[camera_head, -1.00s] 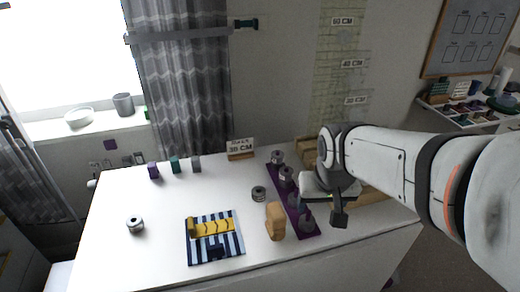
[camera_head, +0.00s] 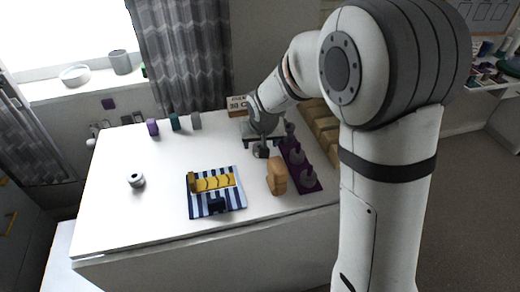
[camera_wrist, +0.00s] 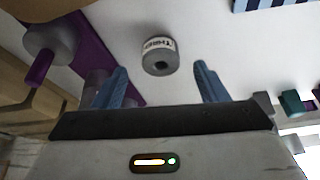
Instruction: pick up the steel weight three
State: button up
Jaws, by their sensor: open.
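The steel weight three (camera_wrist: 159,56) is a short grey cylinder with a central hole and a white label that seems to read "THREE". In the wrist view it stands on the white table, ahead of my gripper (camera_wrist: 161,82) and roughly between the lines of its two blue fingers. The fingers are spread apart and empty, and do not touch the weight. In the head view my gripper (camera_head: 261,148) is low over the back part of the table and hides the weight.
A purple strip (camera_head: 309,186) with several grey knobbed pieces lies close on the right. A wooden block (camera_head: 277,176) stands in front of it. A striped mat (camera_head: 236,200) with a yellow piece and another weight (camera_head: 136,181) are farther left. The table's left part is mostly clear.

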jog(key=shift+x, duration=1.45)
jog(key=shift+s+a, duration=0.1)
jog(key=shift+c, duration=0.4)
jog(key=c, duration=1.2)
